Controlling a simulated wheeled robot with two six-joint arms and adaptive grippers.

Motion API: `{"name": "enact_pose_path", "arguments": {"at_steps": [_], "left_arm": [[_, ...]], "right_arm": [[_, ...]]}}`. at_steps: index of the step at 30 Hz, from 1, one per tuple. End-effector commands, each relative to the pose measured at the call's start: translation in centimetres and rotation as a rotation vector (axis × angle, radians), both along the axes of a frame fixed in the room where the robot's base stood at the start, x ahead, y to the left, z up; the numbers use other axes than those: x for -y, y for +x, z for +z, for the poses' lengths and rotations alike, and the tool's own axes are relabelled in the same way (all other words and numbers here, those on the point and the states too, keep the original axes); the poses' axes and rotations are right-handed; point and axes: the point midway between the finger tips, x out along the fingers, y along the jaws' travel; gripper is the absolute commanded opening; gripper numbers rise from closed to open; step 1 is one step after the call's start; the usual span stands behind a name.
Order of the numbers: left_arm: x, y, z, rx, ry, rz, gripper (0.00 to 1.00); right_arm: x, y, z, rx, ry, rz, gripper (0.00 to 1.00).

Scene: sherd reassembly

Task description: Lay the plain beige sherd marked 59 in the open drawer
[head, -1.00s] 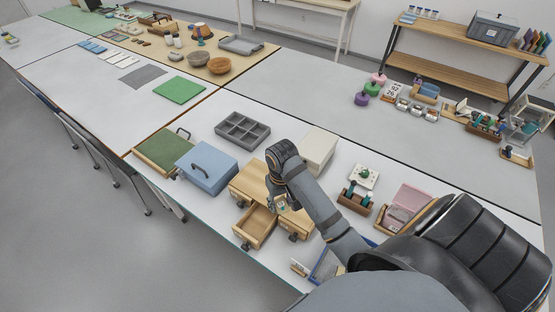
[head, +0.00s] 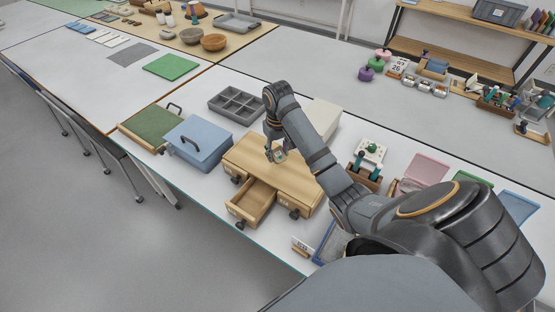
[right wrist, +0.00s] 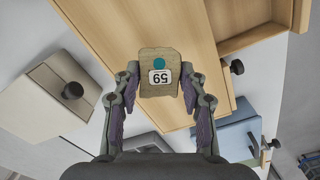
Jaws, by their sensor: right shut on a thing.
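The beige sherd (right wrist: 159,62), with a white label reading 59 and a teal dot, is between the fingers of my right gripper (right wrist: 159,85) in the right wrist view. My right gripper (head: 277,155) is shut on it and holds it over the top of the wooden drawer unit (head: 290,178) in the head view. The open drawer (head: 252,201) sticks out from the unit's front, left of and below the gripper in the picture. Its visible inside looks empty. It also shows at the top right of the right wrist view (right wrist: 262,38). My left gripper is not in view.
A blue box (head: 199,142) with a dark handle stands left of the unit, beside a green-topped tray (head: 152,124). A grey compartment tray (head: 238,104) lies behind. A whitish box (head: 323,117) stands behind my right arm. A blue-framed tray (head: 325,243) is right of the drawer.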

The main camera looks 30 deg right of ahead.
Motion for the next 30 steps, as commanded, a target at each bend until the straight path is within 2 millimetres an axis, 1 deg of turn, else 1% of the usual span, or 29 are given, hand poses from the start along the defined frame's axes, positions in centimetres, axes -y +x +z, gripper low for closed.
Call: {"name": "enact_pose_path", "arguments": {"at_steps": [3,5,6,8,9,12,13,18,23,24,28,30], "left_arm": [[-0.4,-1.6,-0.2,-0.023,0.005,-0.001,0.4],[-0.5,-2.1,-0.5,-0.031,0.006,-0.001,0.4],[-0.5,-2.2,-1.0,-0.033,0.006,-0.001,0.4],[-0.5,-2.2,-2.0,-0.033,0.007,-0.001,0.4],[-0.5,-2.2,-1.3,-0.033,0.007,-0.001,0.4],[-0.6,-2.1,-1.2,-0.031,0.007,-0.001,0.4],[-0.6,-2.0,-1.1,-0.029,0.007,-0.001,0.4],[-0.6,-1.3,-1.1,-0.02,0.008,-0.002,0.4],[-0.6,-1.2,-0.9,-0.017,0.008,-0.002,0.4],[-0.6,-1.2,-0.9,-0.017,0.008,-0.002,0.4],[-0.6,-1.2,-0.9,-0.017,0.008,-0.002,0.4],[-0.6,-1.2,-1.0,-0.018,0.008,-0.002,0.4]], "right_arm": [[0.1,0.1,-0.1,0.0,0.0,0.0,0.11],[0.1,0.3,-0.4,0.0,0.0,-0.001,0.11],[0.3,0.5,-0.8,0.001,0.0,-0.001,0.11],[0.5,1.0,-1.8,0.0,0.0,-0.002,0.11],[0.4,0.8,-2.0,-0.004,0.0,-0.002,0.11],[0.4,0.8,-3.6,-0.003,0.001,0.0,0.11],[0.4,0.8,-3.9,-0.003,0.001,0.0,0.11],[0.4,0.8,-4.0,0.0,0.0,0.0,0.11],[0.4,0.8,-4.2,-0.001,0.0,0.0,0.11],[0.4,0.8,-4.3,0.0,0.0,0.0,0.46],[0.4,0.8,-4.3,0.0,0.0,0.0,0.64],[0.4,0.8,-4.3,0.0,0.0,0.0,0.65]]}}
